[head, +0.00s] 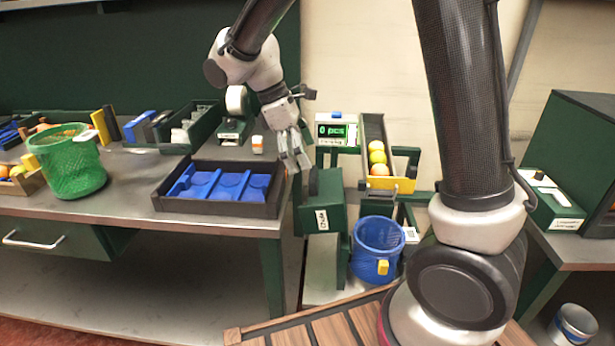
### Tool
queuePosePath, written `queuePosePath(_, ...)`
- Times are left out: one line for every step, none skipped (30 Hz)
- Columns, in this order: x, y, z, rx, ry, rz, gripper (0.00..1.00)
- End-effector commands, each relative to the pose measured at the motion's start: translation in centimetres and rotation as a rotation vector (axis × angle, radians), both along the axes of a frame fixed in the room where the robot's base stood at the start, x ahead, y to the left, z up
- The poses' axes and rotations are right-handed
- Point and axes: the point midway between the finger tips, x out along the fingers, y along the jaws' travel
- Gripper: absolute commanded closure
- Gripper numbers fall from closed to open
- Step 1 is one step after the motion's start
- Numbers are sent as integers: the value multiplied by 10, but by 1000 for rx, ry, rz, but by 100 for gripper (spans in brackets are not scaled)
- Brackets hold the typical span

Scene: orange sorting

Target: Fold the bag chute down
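The bag chute (336,196) is a dark green box-like part with a white label, near the centre beside the right end of the left table. A dark knob-like piece shows at its upper left. My gripper (298,168) points down just above and left of the chute, its fingertips close to that dark piece. I cannot tell whether they touch it, or how far apart the fingers are. A blue bucket (372,236) with a yellow tag stands right of the chute, lower down.
A sloped rack (374,133) holds several fruits behind the bucket, beside a counter display (331,131) reading "0 pcs". A black tray with blue inserts (160,202) and a green basket (75,175) stand on the left table. A green machine (578,135) stands at right.

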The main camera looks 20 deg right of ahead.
Motion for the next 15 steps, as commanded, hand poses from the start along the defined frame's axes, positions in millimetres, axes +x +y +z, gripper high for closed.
queuePosePath(-2,-3,-7,-2,3,-1,7)
queuePosePath(-2,-5,-11,-2,3,-1,7)
queuePosePath(-4,-7,-17,-2,4,-1,7)
queuePosePath(-5,-9,-22,-2,4,-1,7)
queuePosePath(-5,-11,-27,-2,2,-2,7)
queuePosePath(-6,-14,-34,-2,3,-2,7)
queuePosePath(-7,-15,-39,-1,3,-2,7)
queuePosePath(-8,-17,-43,-1,3,-3,7)
queuePosePath(-9,-19,-48,-1,3,-3,7)
queuePosePath(-9,-20,-51,-1,2,-3,7)
queuePosePath(-9,-22,-54,-1,2,-3,7)
queuePosePath(-10,-23,-58,-1,1,-2,7)
queuePosePath(-10,-23,-60,0,0,-2,7)
queuePosePath(-10,-24,-61,-1,1,-2,7)
queuePosePath(-11,-25,-63,-1,1,-2,7)
